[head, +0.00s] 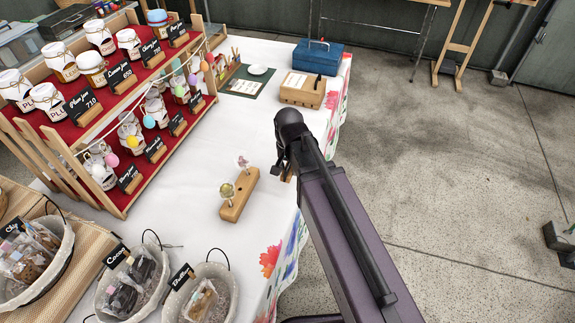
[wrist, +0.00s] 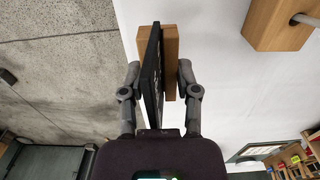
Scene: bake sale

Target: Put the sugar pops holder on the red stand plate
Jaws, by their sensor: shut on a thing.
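My gripper (wrist: 160,78) is shut on a small card holder, a black card (wrist: 152,75) in a light wooden base (wrist: 171,60). The card is edge-on in the wrist view, so its writing cannot be read. In the head view my arm mostly hides the held holder; a bit of wood shows below the wrist. A wooden block (head: 238,196) with two wrapped pops on sticks stands left of my gripper on the white table; it also shows in the wrist view (wrist: 277,28). The stepped wooden stand at upper left has red plates (head: 137,69) bearing jars and similar card holders.
A wooden box (head: 302,90) and a blue toolbox (head: 318,57) stand at the table's far end. Baskets of wrapped goods (head: 205,290) line the near left. The white table (head: 215,150) is clear between the stand and the pops block.

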